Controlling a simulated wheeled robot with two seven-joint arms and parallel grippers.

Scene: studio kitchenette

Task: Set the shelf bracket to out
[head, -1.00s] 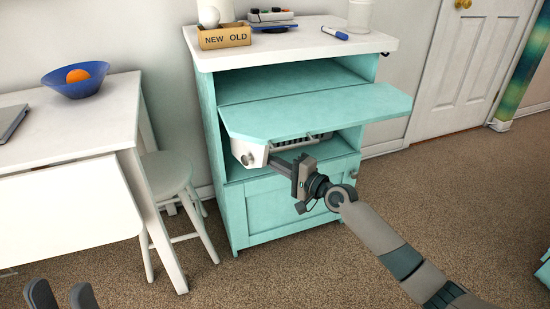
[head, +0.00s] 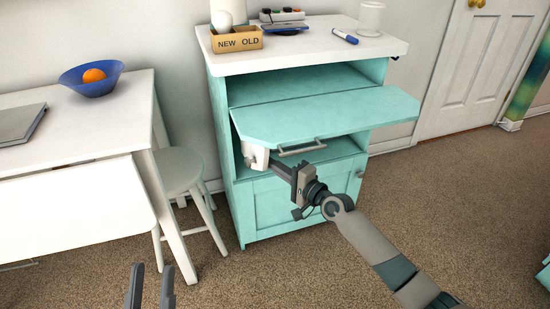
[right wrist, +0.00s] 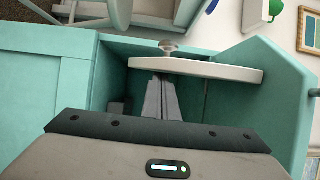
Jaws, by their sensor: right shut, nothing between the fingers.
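The shelf bracket (head: 258,157) is a white bar with a round knob, under the left side of the teal flap shelf (head: 330,118). In the right wrist view the bracket (right wrist: 205,68) spans from the cabinet opening towards the flap, with its knob (right wrist: 168,46) on the far side. My right gripper (head: 275,165) is shut and empty, its fingertips (right wrist: 162,80) close beside the bracket; whether they touch it I cannot tell. My left gripper (head: 151,272) is open and empty at the bottom, away from the cabinet.
The teal cabinet (head: 285,215) has a white top holding a small NEW/OLD box (head: 237,40), a marker (head: 345,36) and a white cup (head: 370,18). A white stool (head: 180,170) and table (head: 120,118) stand at left. The carpet in front is open.

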